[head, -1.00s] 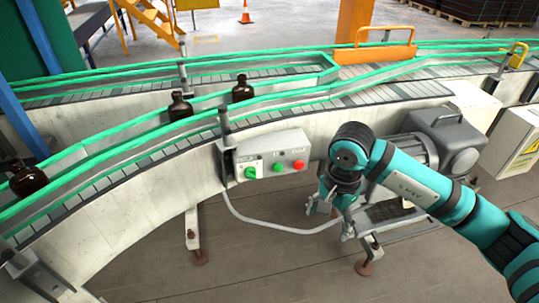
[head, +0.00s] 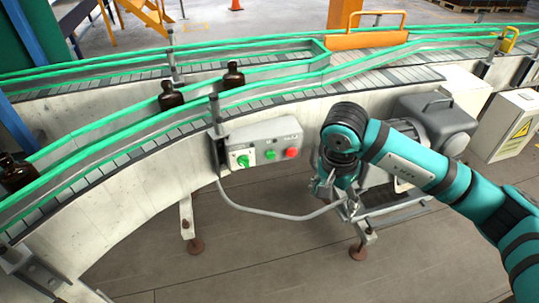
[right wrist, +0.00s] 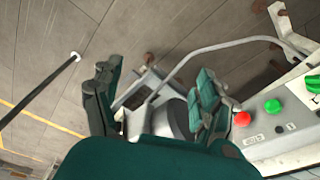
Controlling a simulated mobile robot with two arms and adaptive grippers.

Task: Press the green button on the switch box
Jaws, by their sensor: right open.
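The grey switch box (head: 258,140) is mounted on the side of the conveyor in the head view. It bears a green button (head: 270,155) in the middle, a red button (head: 291,153) to its right and a green rotary knob (head: 243,161) to its left. My right gripper (head: 334,198) hangs below and to the right of the box, apart from it, fingers downward. In the right wrist view my right gripper (right wrist: 155,92) is open and empty, and the green button (right wrist: 272,106) shows beyond its right finger, past the red button (right wrist: 242,119). My left gripper is out of view.
A grey cable (head: 270,213) loops below the box. A motor (head: 435,125) stands right of my gripper. Brown bottles (head: 171,97) stand on the green-railed conveyor (head: 125,190) above. The floor (head: 270,260) in front is clear.

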